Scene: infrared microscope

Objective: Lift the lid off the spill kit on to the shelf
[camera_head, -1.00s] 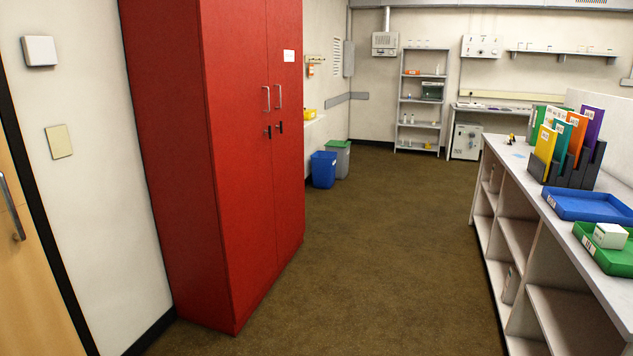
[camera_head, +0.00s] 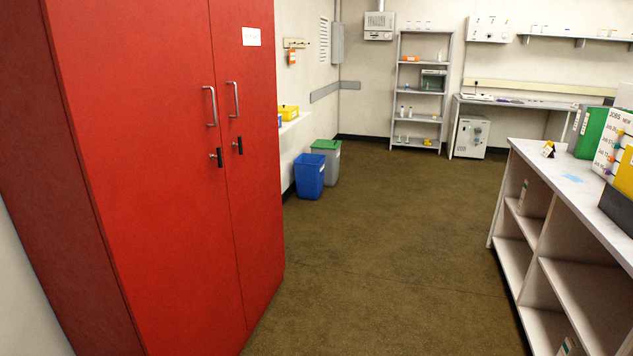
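I cannot make out a spill kit or its lid for certain in this view. A grey metal shelf rack (camera_head: 419,91) stands against the far wall, with small items on its levels. A long wall shelf (camera_head: 577,38) runs along the far wall at the upper right, with small items on it. A yellow container (camera_head: 288,113) sits on a white ledge past the red cabinet; I cannot tell what it is. Neither of my grippers shows.
A tall red cabinet (camera_head: 170,160), doors shut, fills the left. A blue bin (camera_head: 309,176) and a grey bin with a green top (camera_head: 328,158) stand beyond it. A white counter (camera_head: 575,180) with open compartments runs along the right. The brown floor between is clear.

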